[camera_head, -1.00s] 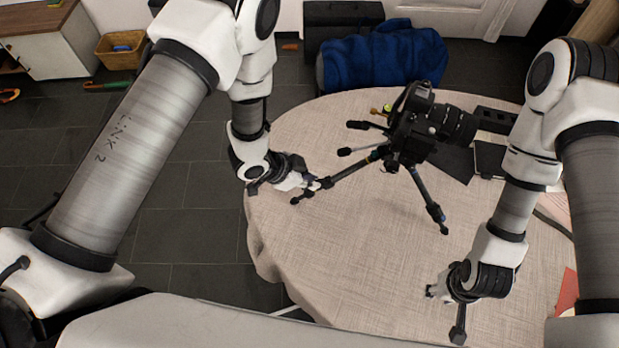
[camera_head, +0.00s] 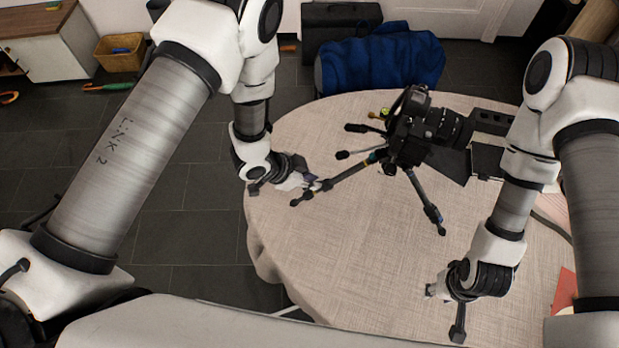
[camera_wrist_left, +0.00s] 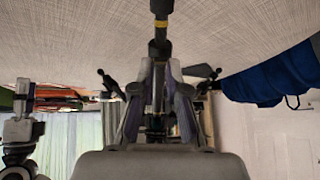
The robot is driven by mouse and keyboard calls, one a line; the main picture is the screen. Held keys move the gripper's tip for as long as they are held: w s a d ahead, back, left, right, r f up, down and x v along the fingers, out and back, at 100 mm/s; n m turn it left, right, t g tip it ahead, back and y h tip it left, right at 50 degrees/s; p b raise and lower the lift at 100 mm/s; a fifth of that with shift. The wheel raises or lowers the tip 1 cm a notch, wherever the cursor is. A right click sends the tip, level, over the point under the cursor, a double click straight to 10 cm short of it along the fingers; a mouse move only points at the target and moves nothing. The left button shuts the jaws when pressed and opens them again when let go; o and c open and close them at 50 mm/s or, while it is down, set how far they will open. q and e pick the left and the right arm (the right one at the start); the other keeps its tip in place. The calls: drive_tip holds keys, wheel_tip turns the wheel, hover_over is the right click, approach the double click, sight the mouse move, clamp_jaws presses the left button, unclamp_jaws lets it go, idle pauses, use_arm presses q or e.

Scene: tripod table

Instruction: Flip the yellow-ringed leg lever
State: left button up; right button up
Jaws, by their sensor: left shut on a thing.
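A black tripod (camera_head: 411,182) with a camera (camera_head: 410,125) on it stands on the round table (camera_head: 350,270). One leg (camera_head: 345,174) reaches left toward the table edge, with coloured bands near its top. In the left wrist view the leg (camera_wrist_left: 159,35) has a yellow ring (camera_wrist_left: 161,23) and runs between my fingers. My left gripper (camera_head: 314,184) is shut around the lower part of this leg; it also shows in the left wrist view (camera_wrist_left: 158,108). The lever is too small to make out, partly hidden by the fingers. My right gripper (camera_head: 442,312) is open and empty above the near right of the table.
A dark flat item (camera_head: 486,160) lies behind the tripod on the right. A red sheet (camera_head: 566,290) lies at the right edge. A blue bag (camera_head: 380,60) is beyond the table. The cloth between the tripod and the near edge is bare.

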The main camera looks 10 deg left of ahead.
use_arm(q)
drive_tip(key=shift+d+r, duration=0.1)
drive_tip(key=shift+r, duration=0.1)
use_arm(e)
drive_tip(key=shift+r, duration=0.15)
use_arm(q)
drive_tip(key=shift+w+d+r+p, duration=0.15)
drive_tip(key=shift+r+p, duration=0.05)
drive_tip(key=shift+p, duration=0.1)
use_arm(e)
drive_tip(key=shift+r, duration=0.25)
use_arm(q)
drive_tip(key=shift+d+r, duration=0.1)
use_arm(e)
drive_tip(key=shift+r, duration=0.15)
use_arm(q)
drive_tip(key=shift+w+d+p, duration=0.1)
drive_tip(key=shift+d+p, duration=0.15)
drive_tip(key=shift+p, duration=0.05)
clamp_jaws()
use_arm(e)
drive_tip(key=shift+r, duration=0.1)
use_arm(q)
drive_tip(key=shift+o, duration=1.2)
unclamp_jaws()
drive_tip(key=shift+a, duration=0.1)
